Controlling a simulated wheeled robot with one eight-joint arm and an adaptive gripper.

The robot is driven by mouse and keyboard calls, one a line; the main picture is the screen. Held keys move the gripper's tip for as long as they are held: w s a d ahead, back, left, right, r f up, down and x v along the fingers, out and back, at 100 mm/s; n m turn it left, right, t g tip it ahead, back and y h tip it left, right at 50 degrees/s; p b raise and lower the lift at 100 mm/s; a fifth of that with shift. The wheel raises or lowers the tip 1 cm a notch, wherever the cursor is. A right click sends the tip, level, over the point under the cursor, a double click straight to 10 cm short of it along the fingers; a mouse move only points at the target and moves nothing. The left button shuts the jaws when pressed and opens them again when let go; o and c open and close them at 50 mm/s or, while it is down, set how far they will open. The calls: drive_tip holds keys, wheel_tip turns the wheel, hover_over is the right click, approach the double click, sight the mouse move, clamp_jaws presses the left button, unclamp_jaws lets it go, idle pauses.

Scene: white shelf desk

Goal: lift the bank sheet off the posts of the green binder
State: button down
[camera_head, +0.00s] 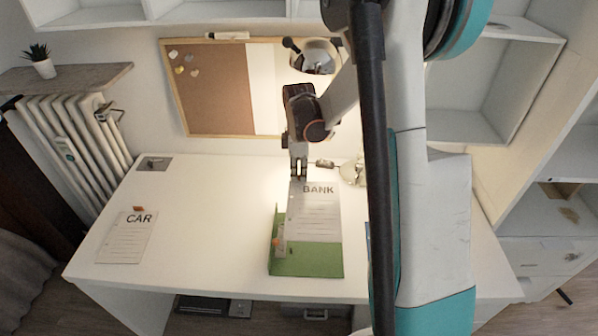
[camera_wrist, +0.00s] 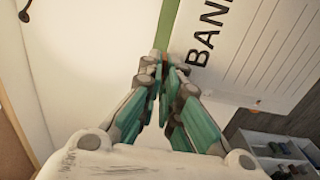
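The bank sheet (camera_head: 314,218), white with "BANK" at its top, lies over the green binder (camera_head: 307,263) on the desk. The binder's green shows below the sheet and along its left side. My gripper (camera_head: 298,175) is at the sheet's top left corner, pointing down. In the wrist view, my fingertips (camera_wrist: 166,68) are close together beside the sheet's edge (camera_wrist: 215,70) and the green strip of the binder (camera_wrist: 164,25). I cannot tell whether paper is between them. The posts are not clear; something small and pale (camera_head: 281,240) shows at the binder's left side.
A car sheet (camera_head: 124,238) lies flat at the desk's left, with a small orange item above it. A grey square with a small item (camera_head: 153,164) is at the back left. A lamp (camera_head: 318,57) stands behind. The desk's middle left is clear. My arm hides much of the right.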

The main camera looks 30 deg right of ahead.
sight(299, 181)
drive_tip(key=shift+f+b, duration=4.2)
drive_tip(key=shift+f, duration=1.6)
drive_tip(key=shift+r+p, duration=1.65)
drive_tip(key=shift+r, duration=0.9)
